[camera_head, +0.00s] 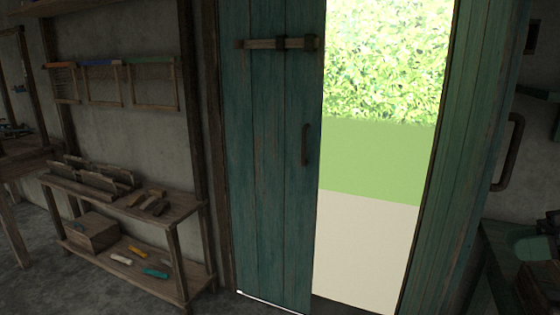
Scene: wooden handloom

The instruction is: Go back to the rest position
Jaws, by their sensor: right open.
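Only a small part of what seems to be my right gripper (552,222) shows at the lower right edge. It is dim and cut off by the frame, and its fingers are hard to make out. I see nothing held in it. My left gripper is not in view.
A teal plank door leaf (262,170) with a bolt and handle stands left of a bright doorway (365,250). Another teal leaf (445,150) stands right of it. A wooden shelf (190,212) with small tools is at the left, below wall-hung frames (103,88). Dark furniture fills the lower right.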

